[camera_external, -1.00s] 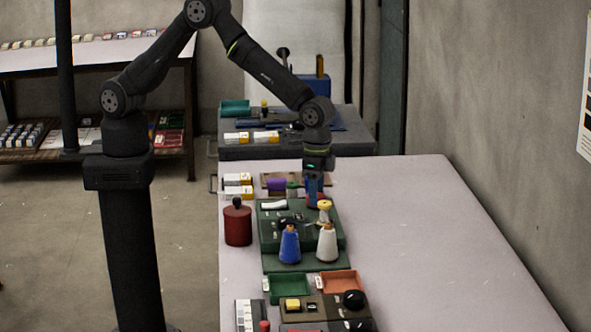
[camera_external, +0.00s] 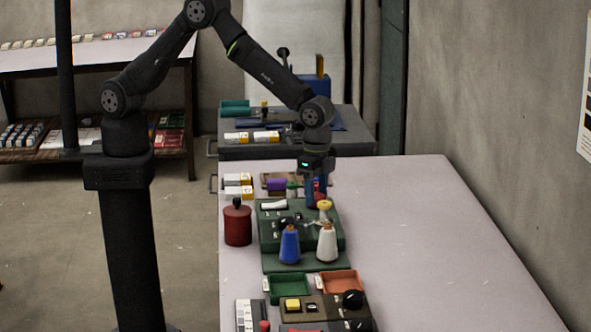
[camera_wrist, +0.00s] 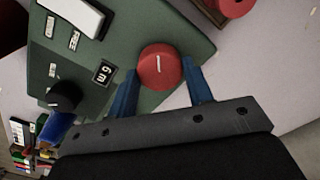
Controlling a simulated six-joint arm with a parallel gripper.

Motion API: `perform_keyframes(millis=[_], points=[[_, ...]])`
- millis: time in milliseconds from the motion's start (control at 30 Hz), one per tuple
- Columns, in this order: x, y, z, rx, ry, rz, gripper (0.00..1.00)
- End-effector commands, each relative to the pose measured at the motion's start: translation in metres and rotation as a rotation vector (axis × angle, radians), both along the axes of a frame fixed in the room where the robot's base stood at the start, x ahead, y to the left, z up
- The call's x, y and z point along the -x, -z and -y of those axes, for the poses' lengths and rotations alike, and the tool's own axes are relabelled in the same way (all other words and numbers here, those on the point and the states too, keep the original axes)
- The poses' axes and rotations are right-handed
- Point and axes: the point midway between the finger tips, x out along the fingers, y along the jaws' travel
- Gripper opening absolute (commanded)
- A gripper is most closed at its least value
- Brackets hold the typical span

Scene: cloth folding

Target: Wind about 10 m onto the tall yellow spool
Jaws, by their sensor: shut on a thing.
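The green winding machine (camera_external: 270,236) stands on the pale table, and it fills the upper left of the wrist view (camera_wrist: 120,30). My gripper (camera_external: 316,192) reaches down at its far right corner. In the wrist view my blue fingers (camera_wrist: 160,72) are shut on a round red knob (camera_wrist: 160,62) with a white mark, one finger on each side. A small display (camera_wrist: 104,73) reads 6 m or 9 m; I cannot tell which. A yellow spool-like piece (camera_external: 324,205) shows at the machine's right side. A blue cone (camera_external: 289,245) and a white cone (camera_external: 327,243) stand in front.
A dark red canister (camera_external: 237,225) stands left of the machine. Purple (camera_external: 277,184) and white-yellow items (camera_external: 238,185) lie behind it. A green tray (camera_external: 288,285) and an orange tray (camera_external: 341,281) are nearer the camera. The table's right side (camera_external: 430,240) is clear.

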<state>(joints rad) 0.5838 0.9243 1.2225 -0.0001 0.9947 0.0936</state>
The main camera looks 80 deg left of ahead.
Motion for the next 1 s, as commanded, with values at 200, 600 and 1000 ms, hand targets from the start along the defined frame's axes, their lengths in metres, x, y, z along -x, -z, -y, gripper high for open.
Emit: perform_keyframes(millis=[200,600,1000], points=[[0.000,0.000,0.000,-0.001,-0.001,-0.001,0.68],[0.000,-0.010,0.000,0.001,-0.001,0.001,0.68],[-0.001,-0.100,0.000,0.002,-0.001,0.005,0.68]])
